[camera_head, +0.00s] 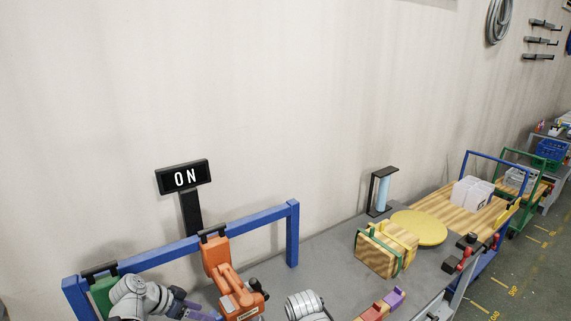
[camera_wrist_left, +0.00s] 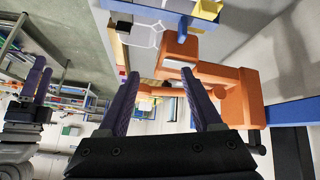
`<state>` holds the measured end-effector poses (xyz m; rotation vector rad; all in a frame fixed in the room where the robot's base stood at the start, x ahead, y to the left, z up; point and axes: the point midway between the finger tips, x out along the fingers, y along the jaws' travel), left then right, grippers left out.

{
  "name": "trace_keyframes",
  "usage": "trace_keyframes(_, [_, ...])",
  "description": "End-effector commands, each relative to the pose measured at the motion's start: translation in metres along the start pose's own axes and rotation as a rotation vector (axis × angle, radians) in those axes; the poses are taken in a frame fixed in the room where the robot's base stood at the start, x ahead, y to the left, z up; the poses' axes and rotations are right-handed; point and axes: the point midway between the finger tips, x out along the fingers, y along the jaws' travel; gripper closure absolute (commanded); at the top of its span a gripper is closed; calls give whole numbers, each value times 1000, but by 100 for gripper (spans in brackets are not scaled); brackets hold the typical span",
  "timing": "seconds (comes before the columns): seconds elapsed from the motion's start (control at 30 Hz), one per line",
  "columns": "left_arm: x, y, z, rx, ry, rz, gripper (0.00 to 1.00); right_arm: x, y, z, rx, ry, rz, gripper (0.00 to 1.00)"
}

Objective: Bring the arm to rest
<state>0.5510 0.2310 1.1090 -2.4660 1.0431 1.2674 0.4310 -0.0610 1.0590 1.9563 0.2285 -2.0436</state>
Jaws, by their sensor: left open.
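My left gripper (camera_head: 192,309) is at the bottom of the head view, beside an orange tool-like object (camera_head: 222,262).
A blue rail frame (camera_head: 293,235) stands behind my left gripper, with a black "ON" sign (camera_head: 184,177) above it. The grey bench (camera_head: 335,255) holds strapped wooden blocks (camera_head: 376,257), a yellow disc (camera_head: 419,227) and a blue cylinder in a black stand (camera_head: 383,190). Carts stand farther right.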

Motion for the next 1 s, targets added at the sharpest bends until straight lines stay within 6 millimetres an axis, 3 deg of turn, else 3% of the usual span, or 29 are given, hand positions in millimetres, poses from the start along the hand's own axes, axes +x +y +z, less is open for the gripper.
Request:
trace_keyframes(0.37, [46,50,11,-77,-184,41,34,14,-1,-1,-1,0,0,43])
trace_keyframes(0.57, [82,96,26,-147,-371,19,34,28,-3,-2,-2,0,0,43])
trace_keyframes(0.8, [114,154,52,-238,-605,-135,34,46,-4,-3,-3,0,1,43])
trace_keyframes(1.0, [122,181,64,-284,-693,-283,34,56,-5,-3,-4,0,1,43])
